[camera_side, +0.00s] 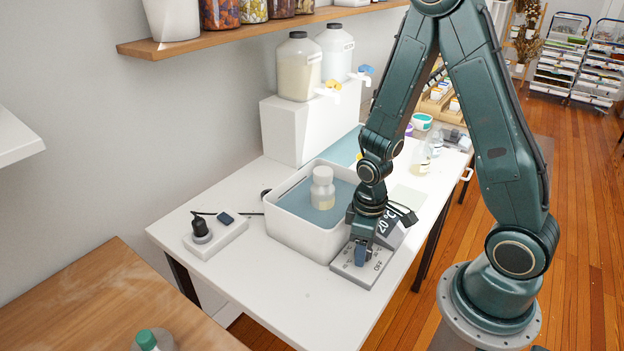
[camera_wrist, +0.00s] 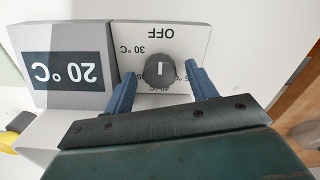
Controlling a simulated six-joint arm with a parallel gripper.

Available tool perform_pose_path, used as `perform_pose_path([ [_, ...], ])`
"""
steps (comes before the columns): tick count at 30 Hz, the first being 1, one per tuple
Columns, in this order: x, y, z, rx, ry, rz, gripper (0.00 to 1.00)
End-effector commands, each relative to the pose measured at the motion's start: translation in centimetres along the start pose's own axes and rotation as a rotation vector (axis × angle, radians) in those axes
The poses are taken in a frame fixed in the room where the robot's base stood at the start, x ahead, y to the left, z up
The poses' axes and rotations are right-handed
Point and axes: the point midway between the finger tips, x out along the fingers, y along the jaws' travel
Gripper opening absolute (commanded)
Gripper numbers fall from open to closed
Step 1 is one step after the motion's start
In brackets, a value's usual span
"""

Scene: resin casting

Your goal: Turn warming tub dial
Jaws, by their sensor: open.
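The warming tub (camera_side: 301,238) is a white rectangular basin on the white table. A bottle with a white cap (camera_side: 322,188) stands in its blue-grey water. The dial (camera_wrist: 159,70) is a dark round knob with a white pointer line, on a pale plate (camera_wrist: 190,38) marked OFF and 30 °C; other marks are partly hidden. The pointer line lies towards the OFF mark. My gripper (camera_wrist: 160,85) is open, with one blue finger on each side of the dial and visible gaps. In the side view my gripper (camera_side: 362,254) is low over the plate (camera_side: 350,276) and hides the dial.
A grey display reading 20 °C (camera_wrist: 66,70) stands beside the plate; it also shows in the side view (camera_side: 391,232). A power strip with a black plug (camera_side: 216,236) lies left of the tub. A white stand (camera_side: 290,132) with two large bottles is behind. The front table corner is clear.

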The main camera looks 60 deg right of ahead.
Motion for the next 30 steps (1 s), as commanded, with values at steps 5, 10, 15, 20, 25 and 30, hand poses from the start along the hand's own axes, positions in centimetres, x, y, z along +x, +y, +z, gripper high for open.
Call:
perform_pose_path([
  [5, 0.01, 0.00, 0.00, 0.000, 0.000, 0.000, 0.57],
  [10, 0.00, 0.00, 0.00, 0.000, 0.000, 0.000, 0.31],
  [15, -0.01, 0.01, -0.01, 0.000, 0.000, 0.000, 0.12],
  [20, -0.01, 0.01, -0.02, -0.008, 0.000, 0.000, 0.12],
  [25, -0.02, 0.01, -0.02, -0.044, 0.001, 0.001, 0.12],
  [30, -0.03, 0.01, -0.03, -0.119, 0.001, 0.001, 0.12],
])
